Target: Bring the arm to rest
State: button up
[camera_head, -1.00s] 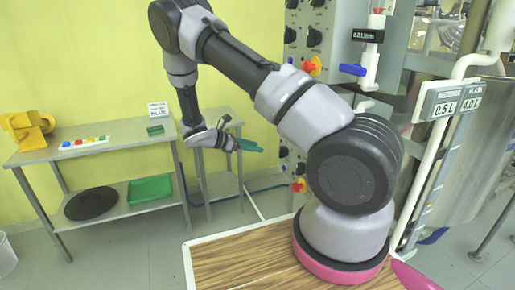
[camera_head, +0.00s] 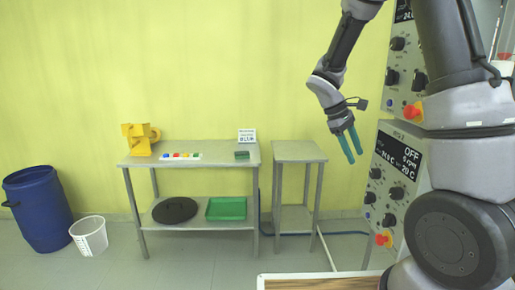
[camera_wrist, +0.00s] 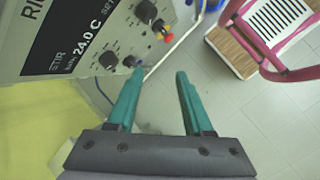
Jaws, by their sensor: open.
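My arm shows at the right of the head view, bent, with its forearm hanging down from the top edge. My gripper (camera_head: 349,146) has two teal fingers and points down and slightly right, in the air in front of the yellow wall. In the wrist view the fingers of my gripper (camera_wrist: 158,82) stand apart with nothing between them. Floor tiles show past the fingertips.
A control panel (camera_head: 399,165) with knobs and displays stands close right of my gripper; the panel also fills the wrist view's upper left (camera_wrist: 85,35). A small grey table (camera_head: 300,150) and a longer table (camera_head: 215,148) stand left. A blue barrel (camera_head: 38,210) stands far left.

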jog(key=s+a+r+m+t+y, duration=0.2)
jog(key=s+r+m, duration=0.4)
jog(key=s+r, duration=0.3)
jog(key=s+a+r+m+t+y, duration=0.2)
jog(key=s+r+m+t+y, duration=0.3)
jog(key=s+r, duration=0.4)
jog(key=shift+a+r+m+t, duration=0.3)
jog(key=shift+r+m+t, duration=0.2)
jog(key=shift+r+t, duration=0.2)
